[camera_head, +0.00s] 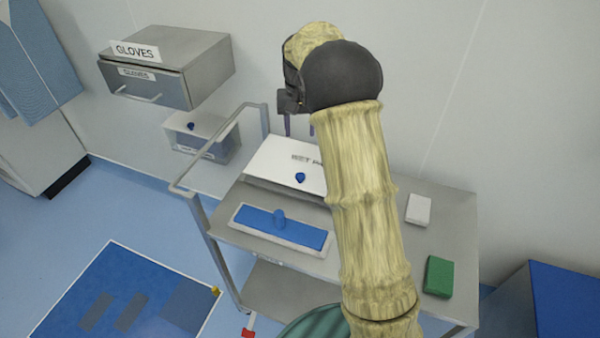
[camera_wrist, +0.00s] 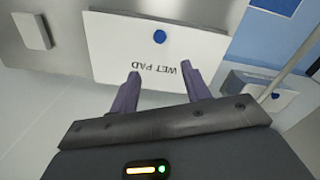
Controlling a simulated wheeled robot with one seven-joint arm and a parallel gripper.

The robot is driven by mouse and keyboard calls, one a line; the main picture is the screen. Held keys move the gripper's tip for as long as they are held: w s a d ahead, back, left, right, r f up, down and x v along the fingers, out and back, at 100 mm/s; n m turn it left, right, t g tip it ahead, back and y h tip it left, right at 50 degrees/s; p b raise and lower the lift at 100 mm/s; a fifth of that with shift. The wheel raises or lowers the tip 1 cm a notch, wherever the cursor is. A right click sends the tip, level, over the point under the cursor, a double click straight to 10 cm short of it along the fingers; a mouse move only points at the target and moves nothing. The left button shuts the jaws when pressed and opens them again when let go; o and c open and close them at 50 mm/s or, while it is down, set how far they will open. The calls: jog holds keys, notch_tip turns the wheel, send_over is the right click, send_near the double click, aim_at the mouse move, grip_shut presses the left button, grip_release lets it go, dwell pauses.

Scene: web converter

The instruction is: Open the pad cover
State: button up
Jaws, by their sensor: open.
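The pad cover (camera_head: 281,160) is a white lid marked "WET PAD" with a blue knob (camera_head: 300,177) near its front edge. It lies on the cart and looks closed. In the wrist view the cover (camera_wrist: 110,45) fills the upper middle, with its knob (camera_wrist: 160,36) beyond my fingertips. My gripper (camera_wrist: 165,82) is open and empty, its two purple fingers apart over the rear part of the cover, not touching the knob. In the head view my arm hides the cover's right side and most of the gripper.
A blue mop pad on a white frame (camera_head: 318,240) lies in front of the cover. A white block (camera_head: 418,209) and a green block (camera_head: 438,276) sit at the cart's right. The cart handle (camera_head: 222,135) rises at left. A gloves box (camera_head: 165,68) hangs on the wall.

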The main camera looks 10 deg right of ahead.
aim_at(300, 175)
notch_tip(300, 175, down, 17)
jog(key=shift+f+p, duration=0.2)
jog(key=shift+p, duration=0.25)
dwell(0.3)
grip_shut()
